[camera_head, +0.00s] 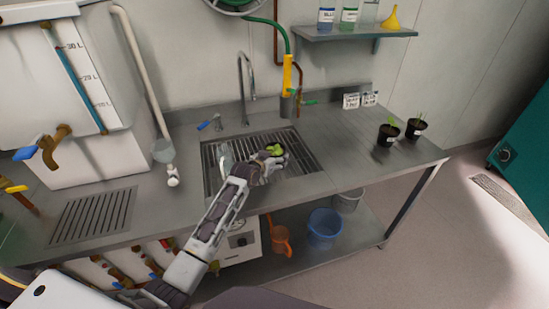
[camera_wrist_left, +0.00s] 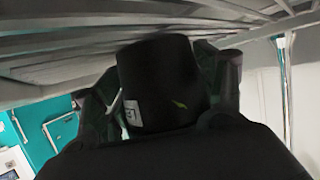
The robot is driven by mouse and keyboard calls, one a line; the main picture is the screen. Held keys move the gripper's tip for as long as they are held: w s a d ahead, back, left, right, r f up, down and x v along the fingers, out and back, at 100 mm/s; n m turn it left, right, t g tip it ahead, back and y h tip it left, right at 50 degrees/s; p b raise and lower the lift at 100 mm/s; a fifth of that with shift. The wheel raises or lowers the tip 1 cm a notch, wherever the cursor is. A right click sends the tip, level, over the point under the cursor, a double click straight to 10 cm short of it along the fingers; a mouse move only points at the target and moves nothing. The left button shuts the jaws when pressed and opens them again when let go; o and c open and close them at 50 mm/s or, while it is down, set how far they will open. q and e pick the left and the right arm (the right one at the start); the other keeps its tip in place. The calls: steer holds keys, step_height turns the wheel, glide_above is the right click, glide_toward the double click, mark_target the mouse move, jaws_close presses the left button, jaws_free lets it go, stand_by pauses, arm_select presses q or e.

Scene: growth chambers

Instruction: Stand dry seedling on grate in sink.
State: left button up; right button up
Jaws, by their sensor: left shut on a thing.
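The seedling's green leaves (camera_head: 274,150) show above my left gripper (camera_head: 268,165), over the sink grate (camera_head: 302,158). In the left wrist view, the black pot (camera_wrist_left: 160,75) with a small white label sits between the dark fingers of my left gripper (camera_wrist_left: 163,95), which is shut on it. The slatted grate also fills the top of the left wrist view (camera_wrist_left: 70,48), close to the pot. I cannot tell whether the pot touches the grate. The gripper hides most of the pot in the head view. My right gripper is not in view.
The tap (camera_head: 245,75) and a yellow hose nozzle (camera_head: 288,75) rise behind the sink. Two potted seedlings (camera_head: 388,134) (camera_head: 416,128) stand on the right counter, near two small label cards (camera_head: 360,100). The counter between sink and pots is clear.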

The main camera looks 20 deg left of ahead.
arm_select(q)
steer(key=o, duration=1.1)
steer(key=shift+f, duration=0.1)
steer(key=shift+o, duration=0.8)
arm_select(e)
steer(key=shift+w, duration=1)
arm_select(q)
steer(key=shift+r, duration=0.2)
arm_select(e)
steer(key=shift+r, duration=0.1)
